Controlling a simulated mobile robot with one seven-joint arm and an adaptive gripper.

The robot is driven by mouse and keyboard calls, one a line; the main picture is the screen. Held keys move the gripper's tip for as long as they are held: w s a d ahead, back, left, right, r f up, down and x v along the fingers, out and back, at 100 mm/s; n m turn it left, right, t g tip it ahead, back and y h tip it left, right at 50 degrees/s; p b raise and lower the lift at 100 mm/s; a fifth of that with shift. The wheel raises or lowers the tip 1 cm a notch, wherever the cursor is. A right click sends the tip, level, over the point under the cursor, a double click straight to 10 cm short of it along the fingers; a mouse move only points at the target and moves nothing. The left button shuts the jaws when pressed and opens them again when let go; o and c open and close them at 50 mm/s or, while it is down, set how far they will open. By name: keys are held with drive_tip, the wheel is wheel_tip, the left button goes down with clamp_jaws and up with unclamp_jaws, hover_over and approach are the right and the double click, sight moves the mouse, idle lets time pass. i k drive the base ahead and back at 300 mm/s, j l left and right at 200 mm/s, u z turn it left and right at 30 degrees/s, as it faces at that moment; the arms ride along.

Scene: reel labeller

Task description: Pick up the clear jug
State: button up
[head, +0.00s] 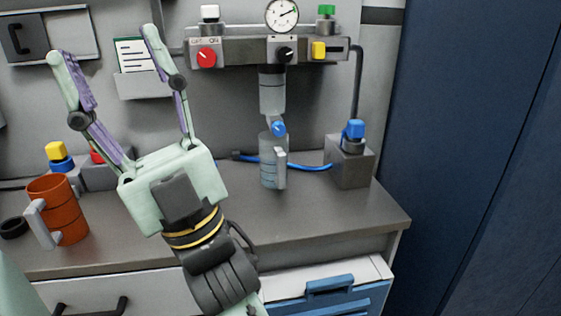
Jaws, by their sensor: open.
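The clear jug (269,163) is a see-through upright vessel with a pale handle on its right side. It stands on the grey counter (330,212), below a clear cylinder (272,92) that hangs from the pipe unit. A blue knob shows at the jug's top. My gripper (102,44) is open and empty, its two fingers spread wide and pointing up the picture. It is to the left of the jug and apart from it. Part of the counter behind my gripper is hidden.
An orange mug (62,212) with a grey handle stands at the left, beside a black ring (13,228). A grey block with a blue knob (350,160) stands right of the jug, with a blue hose between. Bare counter lies in front of the jug. A blue drawer (335,298) is below.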

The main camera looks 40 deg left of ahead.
sight(273, 158)
drive_tip(key=i+l+u, duration=0.2)
drive_tip(key=u, duration=0.15)
drive_tip(key=i+l+u, duration=0.15)
drive_tip(key=l+u, duration=0.25)
drive_tip(key=i+l+u, duration=0.1)
drive_tip(key=l+u, duration=0.25)
